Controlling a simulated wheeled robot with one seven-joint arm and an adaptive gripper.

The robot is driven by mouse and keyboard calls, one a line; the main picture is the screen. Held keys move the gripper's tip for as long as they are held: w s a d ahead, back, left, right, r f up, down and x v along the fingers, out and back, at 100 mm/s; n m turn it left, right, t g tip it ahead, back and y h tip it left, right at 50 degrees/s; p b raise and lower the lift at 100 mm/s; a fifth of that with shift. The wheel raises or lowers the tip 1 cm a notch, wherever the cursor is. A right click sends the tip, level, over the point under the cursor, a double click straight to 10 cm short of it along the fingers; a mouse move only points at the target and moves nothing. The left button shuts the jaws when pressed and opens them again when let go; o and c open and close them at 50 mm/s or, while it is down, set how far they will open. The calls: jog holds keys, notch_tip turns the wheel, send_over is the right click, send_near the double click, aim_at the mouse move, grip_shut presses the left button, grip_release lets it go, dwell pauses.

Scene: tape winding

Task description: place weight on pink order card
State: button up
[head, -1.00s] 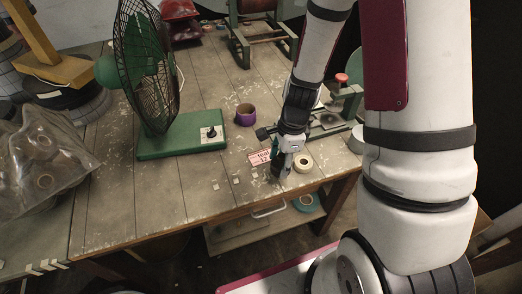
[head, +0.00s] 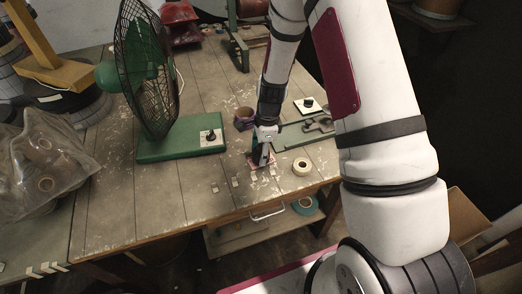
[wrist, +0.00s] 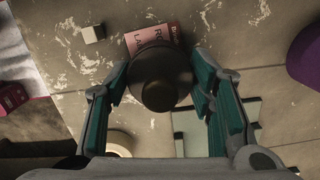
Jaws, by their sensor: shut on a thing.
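My gripper (head: 262,156) points down over the near part of the workbench. In the wrist view its two teal-sided fingers are closed on a dark, round weight (wrist: 163,78). The pink order card (wrist: 152,36) lies flat on the bench behind and under the weight, which hides part of its print. In the head view the card (head: 269,161) shows as a small pink patch beside the fingertips, and the weight is largely hidden by the gripper. I cannot tell whether the weight touches the card or is held just above it.
A white tape roll (head: 302,167) lies right of the gripper, and a purple roll (head: 243,120) stands behind it. A green desk fan (head: 180,146) is to the left. Small pale pieces (head: 215,188) lie near the front edge. A green fixture (head: 300,133) sits to the right.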

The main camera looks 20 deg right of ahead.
jog(key=o, duration=1.5)
jog(key=shift+f, duration=0.1)
